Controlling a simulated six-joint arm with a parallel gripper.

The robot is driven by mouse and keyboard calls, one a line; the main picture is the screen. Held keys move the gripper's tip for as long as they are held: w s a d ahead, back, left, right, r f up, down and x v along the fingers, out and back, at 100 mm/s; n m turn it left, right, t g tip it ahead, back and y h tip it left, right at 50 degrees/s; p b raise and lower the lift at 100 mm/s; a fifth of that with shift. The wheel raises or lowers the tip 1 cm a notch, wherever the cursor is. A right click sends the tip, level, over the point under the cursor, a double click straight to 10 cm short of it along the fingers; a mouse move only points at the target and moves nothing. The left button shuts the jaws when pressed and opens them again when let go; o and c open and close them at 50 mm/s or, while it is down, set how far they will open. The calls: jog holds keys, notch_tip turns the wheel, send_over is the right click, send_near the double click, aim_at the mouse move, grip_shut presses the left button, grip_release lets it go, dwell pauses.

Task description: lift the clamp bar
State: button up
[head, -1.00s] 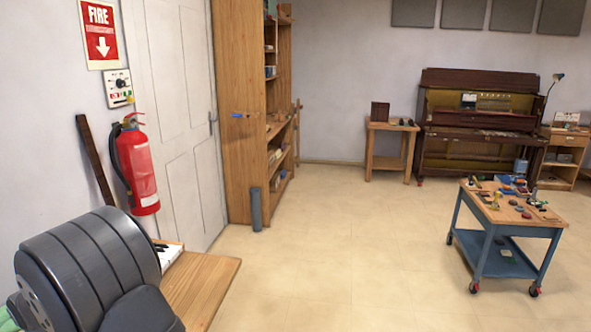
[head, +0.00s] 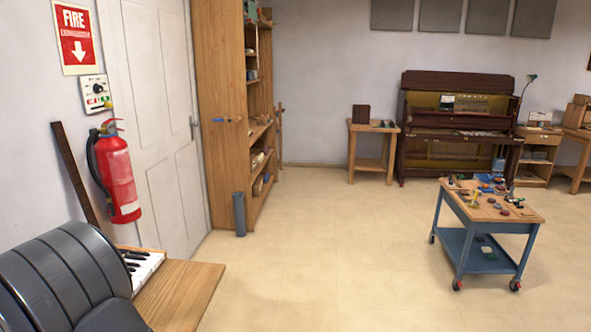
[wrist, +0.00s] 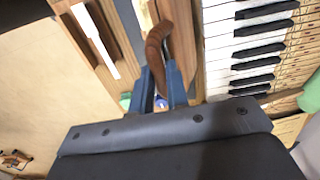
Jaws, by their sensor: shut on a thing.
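In the wrist view, my gripper (wrist: 161,88) has two blue fingers closed on a brown, curved piece (wrist: 156,55). This piece appears to be the handle of the clamp bar, a light wooden bar (wrist: 183,45) running beside the piano keys (wrist: 245,45). Whether the bar is off its bed cannot be told. The dark gripper body hides what lies below. In the head view, my dark grey arm fills the lower left, and my gripper and the bar are hidden. Some keys (head: 140,264) show beside the arm.
A wooden bench (head: 182,293) carries the keys. A white strip (wrist: 95,40) lies left of the bar. A fire extinguisher (head: 118,175) hangs on the wall behind. A blue tool cart (head: 484,240) stands at right, with open floor (head: 340,250) between.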

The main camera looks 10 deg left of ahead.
jog(key=shift+a+r, duration=0.1)
jog(key=shift+a, duration=0.05)
jog(key=shift+a+r, duration=0.25)
jog(key=shift+a, duration=0.75)
jog(key=shift+a, duration=1.3)
